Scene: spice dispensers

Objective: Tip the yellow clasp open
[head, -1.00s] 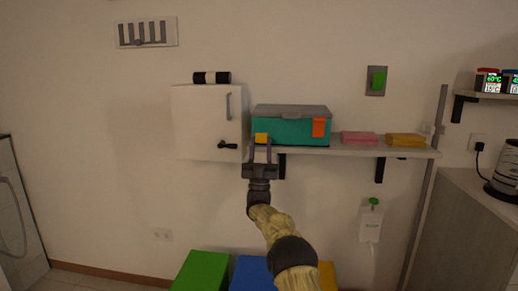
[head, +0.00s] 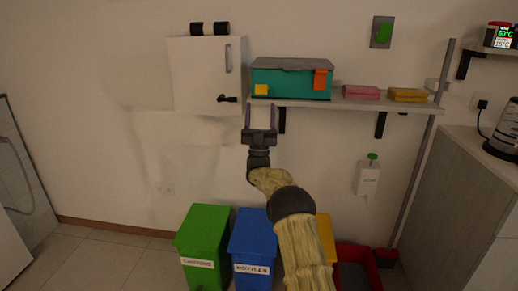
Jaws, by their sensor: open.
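A teal box (head: 290,83) with a grey lid (head: 292,64) sits on the wall shelf, its lid down. The yellow clasp (head: 261,90) is a small square at the lower left of the box's front. An orange clasp (head: 320,79) is at the right, reaching up to the lid's edge. My gripper (head: 259,107) is open and empty, fingers pointing up, just below the yellow clasp in the picture. I cannot tell how far in front of the box it is.
The shelf (head: 350,103) also holds a pink block (head: 361,92) and a yellow block (head: 407,95). A white wall cabinet (head: 200,75) hangs at the left. Green (head: 203,240) and blue (head: 252,245) bins stand below. The wall under the cabinet is free.

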